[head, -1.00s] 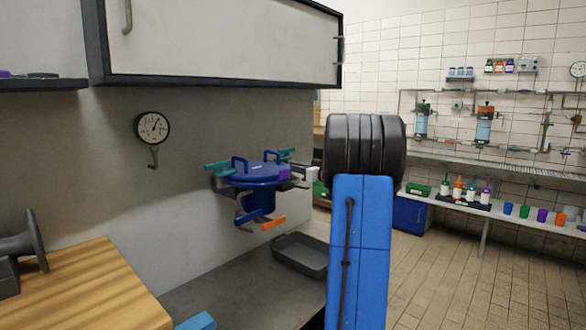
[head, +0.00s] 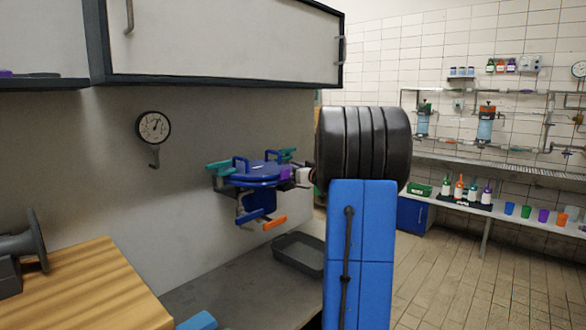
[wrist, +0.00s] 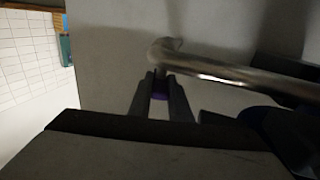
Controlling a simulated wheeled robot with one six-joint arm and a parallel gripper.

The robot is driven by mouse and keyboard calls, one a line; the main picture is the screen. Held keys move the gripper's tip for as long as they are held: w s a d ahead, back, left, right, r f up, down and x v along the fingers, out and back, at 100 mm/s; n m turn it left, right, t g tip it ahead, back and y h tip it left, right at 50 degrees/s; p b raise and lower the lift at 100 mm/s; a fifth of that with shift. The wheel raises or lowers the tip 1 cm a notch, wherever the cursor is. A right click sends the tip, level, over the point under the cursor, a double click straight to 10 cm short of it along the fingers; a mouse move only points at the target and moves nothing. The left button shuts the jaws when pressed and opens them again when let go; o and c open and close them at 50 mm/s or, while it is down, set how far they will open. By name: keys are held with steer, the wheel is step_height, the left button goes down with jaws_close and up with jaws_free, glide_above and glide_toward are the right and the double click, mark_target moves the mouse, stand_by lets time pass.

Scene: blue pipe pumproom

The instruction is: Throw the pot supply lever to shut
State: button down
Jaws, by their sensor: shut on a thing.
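A blue pot (head: 255,173) with a lidded top is mounted by the wall in the head view. Teal handles (head: 219,169) and an orange handle (head: 274,222) stick out around it. A small purple handle (head: 286,173) shows at its right side, beside the end of my arm. Most of the purple piece is hidden by the fingers. No label shows which handle is the pot supply lever.
A wall gauge (head: 152,127) hangs left of the pot, under a cabinet (head: 220,40). A dark tray (head: 298,254) lies on the counter below. A wooden block top (head: 85,285) is at front left. Tiled floor (head: 450,275) is open to the right.

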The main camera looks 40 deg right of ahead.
steer(key=c, duration=1.6)
jaws_free()
steer(key=shift+c, duration=0.2)
steer(key=shift+d, duration=0.1)
